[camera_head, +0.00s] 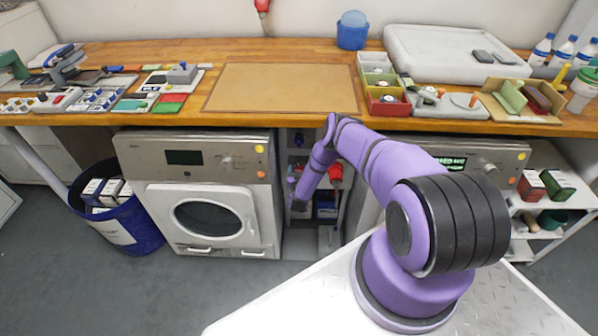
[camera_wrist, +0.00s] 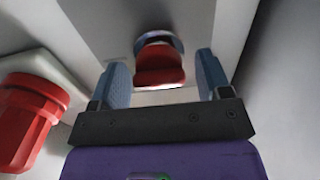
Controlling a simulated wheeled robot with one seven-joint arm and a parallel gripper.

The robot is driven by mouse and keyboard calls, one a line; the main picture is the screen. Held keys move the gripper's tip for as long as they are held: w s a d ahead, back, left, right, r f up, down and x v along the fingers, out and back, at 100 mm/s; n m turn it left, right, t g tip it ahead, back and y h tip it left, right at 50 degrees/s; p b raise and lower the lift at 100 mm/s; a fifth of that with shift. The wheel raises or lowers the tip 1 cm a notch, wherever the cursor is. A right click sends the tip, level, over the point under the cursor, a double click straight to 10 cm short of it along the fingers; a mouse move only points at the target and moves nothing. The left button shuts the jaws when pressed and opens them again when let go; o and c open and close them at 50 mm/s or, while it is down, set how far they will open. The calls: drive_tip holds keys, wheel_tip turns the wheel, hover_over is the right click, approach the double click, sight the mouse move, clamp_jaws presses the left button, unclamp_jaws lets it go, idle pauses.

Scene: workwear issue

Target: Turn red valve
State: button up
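My gripper (camera_wrist: 161,60) is open, with its two blue fingers spread apart. A rounded red part (camera_wrist: 158,66) with a pale bluish ring behind it shows between the fingers, ahead of them; no contact is visible. A larger faceted red piece (camera_wrist: 30,115) stands to the left of the gripper, by a pale plate. I cannot tell which of these is the valve. In the head view, my gripper (camera_head: 298,203) reaches down into the gap under the counter. A red piece (camera_head: 336,172) on an upright pipe shows just right of my arm there.
The gap lies between a left washing machine (camera_head: 263,215) and a right one (camera_head: 510,156), under a wooden counter (camera_head: 220,55). Shelves with small items stand inside it. A blue bin (camera_head: 145,235) stands left; a white shelf rack (camera_head: 575,205) stands right.

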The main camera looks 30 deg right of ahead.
drive_tip(key=c, duration=0.7)
drive_tip(key=shift+c, duration=0.2)
drive_tip(key=shift+n, duration=0.4)
drive_tip(key=n, duration=0.3)
drive_tip(key=shift+w+a+n, duration=0.1)
drive_tip(key=shift+a+n, duration=0.05)
drive_tip(key=shift+n, duration=0.25)
drive_tip(key=n, duration=0.9)
drive_tip(key=shift+a+f, duration=0.1)
drive_tip(key=shift+f, duration=0.05)
drive_tip(key=shift+f+n, duration=0.15)
drive_tip(key=shift+n, duration=2.05)
